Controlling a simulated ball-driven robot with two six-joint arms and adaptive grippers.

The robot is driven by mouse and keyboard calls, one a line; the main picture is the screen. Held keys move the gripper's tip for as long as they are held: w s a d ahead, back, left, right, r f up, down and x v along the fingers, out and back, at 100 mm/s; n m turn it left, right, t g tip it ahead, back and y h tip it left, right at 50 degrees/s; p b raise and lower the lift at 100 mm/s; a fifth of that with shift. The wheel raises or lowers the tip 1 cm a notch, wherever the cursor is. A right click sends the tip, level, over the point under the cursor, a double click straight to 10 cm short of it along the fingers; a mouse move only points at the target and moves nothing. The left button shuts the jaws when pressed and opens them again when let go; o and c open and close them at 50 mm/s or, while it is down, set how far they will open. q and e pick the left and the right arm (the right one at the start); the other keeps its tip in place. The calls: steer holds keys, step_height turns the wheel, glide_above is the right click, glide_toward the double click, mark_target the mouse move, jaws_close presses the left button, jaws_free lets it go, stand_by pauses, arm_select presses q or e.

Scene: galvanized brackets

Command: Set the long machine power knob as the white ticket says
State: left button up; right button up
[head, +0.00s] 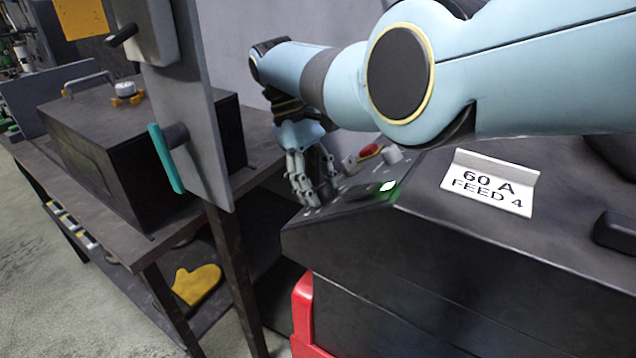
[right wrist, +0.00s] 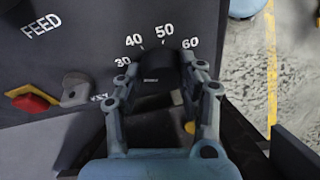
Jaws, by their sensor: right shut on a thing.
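The white ticket (head: 488,184) stands on top of the dark machine (head: 440,235) and reads "60 A" and "FEED 4". In the right wrist view, my right gripper (right wrist: 160,76) has its two fingers on either side of a black knob (right wrist: 157,68), shut on it. Numbers 30, 40, 50 and 60 (right wrist: 189,43) arc around this knob. I cannot tell which number its pointer faces. In the head view, my right gripper (head: 308,188) reaches down to the panel and hides the knob. My left gripper is not in view.
A red button on yellow (right wrist: 32,101) and a grey key switch (right wrist: 75,91) sit near the knob, with the word FEED (right wrist: 41,25) beyond. A green-lit display (head: 388,186) is on the panel. At left, a bench (head: 200,195) carries a black box (head: 130,165).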

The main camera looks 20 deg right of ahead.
steer(key=m+p, duration=0.1)
steer(key=m, duration=0.1)
steer(key=shift+a+r+m+t+h+p, duration=0.1)
steer(key=shift+m+t+h+p, duration=0.2)
steer(key=shift+m+p, duration=0.1)
steer(key=shift+m, duration=0.9)
steer(key=shift+m+h, duration=0.5)
steer(key=shift+m, duration=0.3)
steer(key=m+h+b, duration=0.1)
steer(key=m, duration=0.2)
steer(key=shift+a+f, duration=0.1)
steer(key=shift+f, duration=0.1)
steer(key=shift+m+h+b, duration=0.5)
steer(key=shift+m+b, duration=0.7)
steer(key=shift+m, duration=0.5)
steer(key=shift+r, duration=0.1)
